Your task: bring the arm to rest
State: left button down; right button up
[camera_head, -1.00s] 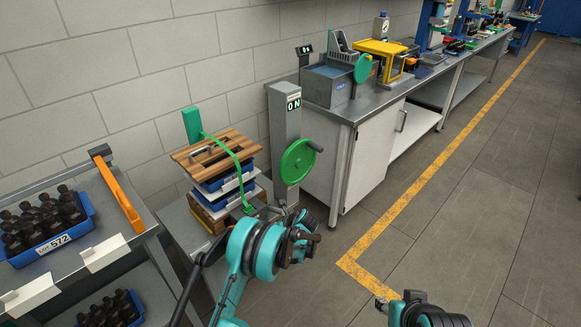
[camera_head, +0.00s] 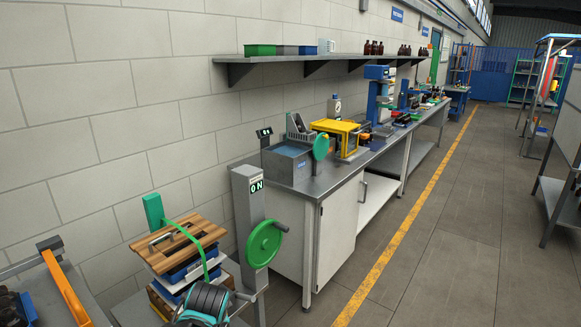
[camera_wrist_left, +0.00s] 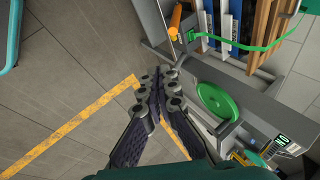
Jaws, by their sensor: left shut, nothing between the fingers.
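My left arm (camera_head: 205,304) shows at the bottom edge of the head view, teal and dark grey, in front of the stack of blue trays. Its gripper cannot be made out there. In the left wrist view my left gripper (camera_wrist_left: 160,82) has its dark jointed fingers together, with nothing between them. Beyond it are the grey floor and a green handwheel (camera_wrist_left: 217,102), apart from the fingers. My right gripper is not in view.
The wooden-topped stack (camera_head: 178,246) stands beside the grey column with a green handwheel (camera_head: 264,243). A long workbench (camera_head: 332,186) runs along the wall. The floor (camera_head: 440,240) right of the yellow line is open.

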pick_arm(q)
jog(key=s+d+f+n+t+h, duration=0.1)
jog(key=s+n+h, duration=0.1)
jog(key=s+n, duration=0.8)
jog(key=s, duration=0.7)
jog(key=shift+d, duration=0.3)
